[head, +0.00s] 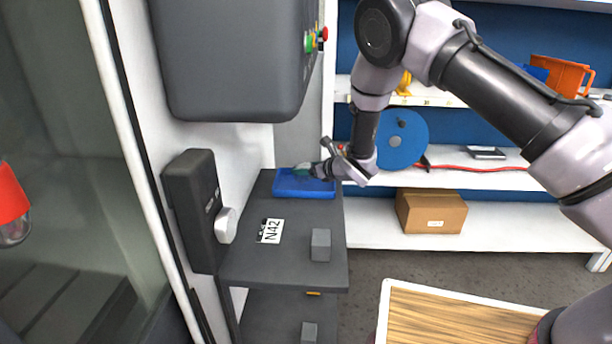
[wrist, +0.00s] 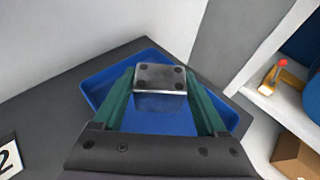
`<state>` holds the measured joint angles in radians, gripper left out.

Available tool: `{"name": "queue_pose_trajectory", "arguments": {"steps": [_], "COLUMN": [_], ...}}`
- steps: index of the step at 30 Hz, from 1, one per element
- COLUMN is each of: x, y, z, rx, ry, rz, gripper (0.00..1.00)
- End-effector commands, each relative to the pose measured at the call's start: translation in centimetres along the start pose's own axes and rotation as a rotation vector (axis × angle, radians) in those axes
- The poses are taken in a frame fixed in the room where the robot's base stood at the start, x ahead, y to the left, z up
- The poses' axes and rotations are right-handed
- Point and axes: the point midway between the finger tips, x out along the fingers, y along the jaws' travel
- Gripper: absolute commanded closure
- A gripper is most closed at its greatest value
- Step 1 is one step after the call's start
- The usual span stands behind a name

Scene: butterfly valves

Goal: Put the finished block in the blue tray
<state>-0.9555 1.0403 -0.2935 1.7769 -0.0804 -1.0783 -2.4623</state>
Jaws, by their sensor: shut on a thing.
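The finished block (wrist: 160,76) is a grey metal piece with a shiny top and several dark round holes. My gripper (wrist: 161,88) is shut on it, with a green finger on each side. The blue tray (wrist: 100,88) lies beneath the block and fingers in the wrist view; I cannot tell whether the block touches its floor. In the head view the blue tray (head: 288,190) sits at the far end of the dark shelf, with my gripper (head: 303,170) at its back right. The held block is not clearly visible there.
A plain grey block (head: 320,245) stands on the shelf near a white N42 label (head: 270,231). Another grey block (head: 309,332) is on the lower shelf. A dark machine housing (head: 235,60) overhangs the left. White shelving with a cardboard box (head: 431,211) stands right.

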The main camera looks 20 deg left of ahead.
Motion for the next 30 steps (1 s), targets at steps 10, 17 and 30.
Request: {"name": "queue_pose_trajectory", "arguments": {"steps": [10,17,30], "x": [0.8,0.9,-0.4], "y": [-0.1,0.0,-0.1], "z": [-1.9,-2.3,-2.0], "rx": [0.0,0.001,0.002], "ry": [-0.002,0.001,0.002], "rz": [-0.001,-0.001,-0.002], "gripper": [1.0,0.06,0.0]}}
